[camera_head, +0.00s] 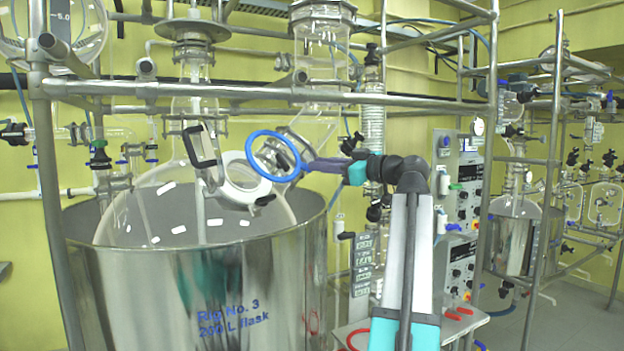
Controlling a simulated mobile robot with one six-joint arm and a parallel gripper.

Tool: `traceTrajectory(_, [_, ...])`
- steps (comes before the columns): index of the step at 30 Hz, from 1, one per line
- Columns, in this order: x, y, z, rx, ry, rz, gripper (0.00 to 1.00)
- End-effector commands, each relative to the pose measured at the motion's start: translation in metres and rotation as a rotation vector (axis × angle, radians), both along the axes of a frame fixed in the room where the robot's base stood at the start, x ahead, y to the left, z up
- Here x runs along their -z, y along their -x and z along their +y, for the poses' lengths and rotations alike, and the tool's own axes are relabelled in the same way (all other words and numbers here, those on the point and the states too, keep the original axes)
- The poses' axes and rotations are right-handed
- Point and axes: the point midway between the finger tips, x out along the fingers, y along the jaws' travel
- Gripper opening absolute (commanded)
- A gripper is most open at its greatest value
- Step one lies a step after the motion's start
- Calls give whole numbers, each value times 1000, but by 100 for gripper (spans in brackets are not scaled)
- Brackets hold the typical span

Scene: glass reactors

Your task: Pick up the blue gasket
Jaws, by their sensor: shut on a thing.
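The blue gasket (250,145) is a ring held up in the air, tilted toward me. My gripper (300,164) is shut on the right side of its rim. The arm reaches in from the lower right, and the gripper points left. The gasket appears in front of the glass flask's side neck with its white ring flange (238,192). I cannot tell how far apart the gasket and the flange are.
A large steel vessel (190,290) holding the glass flask stands at left, inside a metal pipe frame (270,97). Control boxes (463,190) stand right of my arm. A red ring (357,338) lies on a tray below. Another reactor (515,225) stands at far right.

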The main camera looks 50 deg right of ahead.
Motion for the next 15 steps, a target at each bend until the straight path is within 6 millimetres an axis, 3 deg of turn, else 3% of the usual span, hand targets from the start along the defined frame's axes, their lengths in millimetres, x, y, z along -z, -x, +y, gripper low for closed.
traceTrajectory(6, [-10,19,-2,1,-1,0,0])
traceTrajectory(15, [-13,23,-1,1,-1,-1,0])
